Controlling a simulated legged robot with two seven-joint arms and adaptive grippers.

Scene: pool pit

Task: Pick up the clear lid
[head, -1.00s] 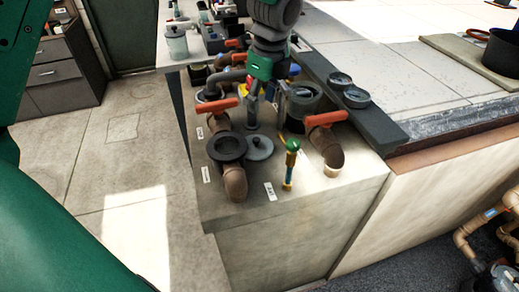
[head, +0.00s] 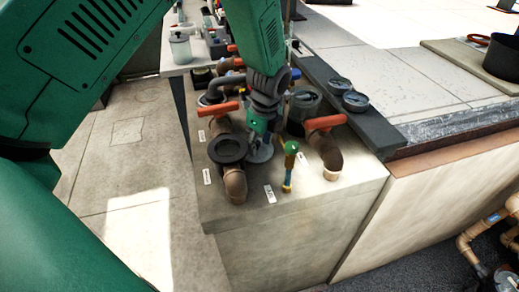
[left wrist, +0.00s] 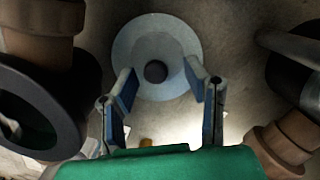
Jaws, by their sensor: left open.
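The clear lid (head: 262,156) is a pale grey-blue disc lying on the concrete block between the pipe fittings. In the left wrist view the lid (left wrist: 127,52) shows nearly whole, with a dark round knob (left wrist: 156,71) at its centre. My left gripper (left wrist: 162,80) is open, its blue-padded fingers on either side of the knob's line and overlapping the lid's near edge in the picture. It holds nothing. In the head view my left gripper (head: 261,138) is just above the lid and covers part of it; I cannot tell if it touches. My right gripper is in neither view.
A dark ring-topped pipe (head: 228,150) stands close on the left. A green-topped brass valve (head: 289,165) stands at the front right. Orange-handled pipes (head: 324,123) and pressure gauges (head: 355,101) lie to the right. The block's front edge is mostly clear.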

